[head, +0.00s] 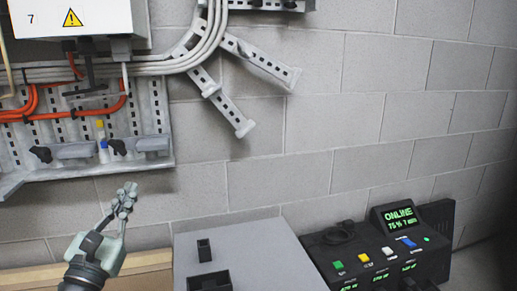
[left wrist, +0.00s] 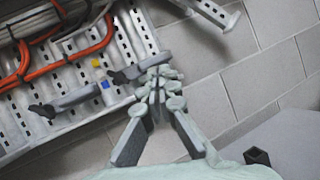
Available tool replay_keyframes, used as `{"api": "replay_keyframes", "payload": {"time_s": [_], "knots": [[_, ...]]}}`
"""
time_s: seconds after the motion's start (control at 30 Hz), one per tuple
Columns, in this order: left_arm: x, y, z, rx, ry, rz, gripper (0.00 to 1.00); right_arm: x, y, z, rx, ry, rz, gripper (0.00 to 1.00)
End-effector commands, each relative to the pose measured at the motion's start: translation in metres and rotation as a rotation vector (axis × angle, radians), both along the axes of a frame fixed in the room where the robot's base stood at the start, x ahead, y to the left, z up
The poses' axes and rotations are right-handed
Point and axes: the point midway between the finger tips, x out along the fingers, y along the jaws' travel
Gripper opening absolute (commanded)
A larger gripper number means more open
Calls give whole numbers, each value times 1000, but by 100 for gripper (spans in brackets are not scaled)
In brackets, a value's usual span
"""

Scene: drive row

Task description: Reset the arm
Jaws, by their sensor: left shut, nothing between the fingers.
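My left gripper (head: 126,197) comes in from the lower left in the head view, with its fingers pointing up. It is shut and empty, in front of the block wall and below the perforated metal tray. In the left wrist view the shut gripper (left wrist: 160,88) shows its fingertips together, with the tray and its grey levers behind them. It seems apart from them, though the depth is hard to tell. My right gripper is in neither view.
A perforated tray (head: 155,108) with orange cables and grey levers hangs at left, under a white box (head: 75,17) marked 7. A grey cabinet top (head: 260,250) stands right of the gripper. Beyond it is a black console (head: 375,250) reading ONLINE. The wall's middle is clear.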

Motion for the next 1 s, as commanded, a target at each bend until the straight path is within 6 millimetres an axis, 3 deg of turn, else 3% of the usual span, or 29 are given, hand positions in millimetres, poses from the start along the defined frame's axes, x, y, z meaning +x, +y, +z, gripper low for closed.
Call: {"api": "replay_keyframes", "payload": {"time_s": [0.17, 0.2, 0.3, 0.4, 0.6, 0.7, 0.8, 0.93, 0.97, 1.0], "knots": [[-12, 61, -79, -785, 157, 66, 0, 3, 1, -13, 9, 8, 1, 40], [-19, 73, -103, -965, 183, 97, 0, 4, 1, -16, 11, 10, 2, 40], [-43, 93, -171, -1406, 225, 213, 0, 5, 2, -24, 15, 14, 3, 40], [-78, 99, -240, -1803, 232, 368, 0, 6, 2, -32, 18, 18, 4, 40], [-168, 70, -355, -2434, 140, 786, 0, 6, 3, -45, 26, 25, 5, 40], [-210, 44, -391, -2640, 61, 1006, 0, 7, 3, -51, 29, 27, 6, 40], [-243, 23, -412, -2763, -15, 1187, 0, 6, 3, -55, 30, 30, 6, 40], [-264, 6, -424, -2836, -74, 1321, 0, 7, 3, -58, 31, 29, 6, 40], [-267, 4, -425, 2841, 81, -1335, 0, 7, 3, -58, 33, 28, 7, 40], [-269, 3, -426, 2828, 89, -1339, 0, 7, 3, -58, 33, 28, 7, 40]]}}
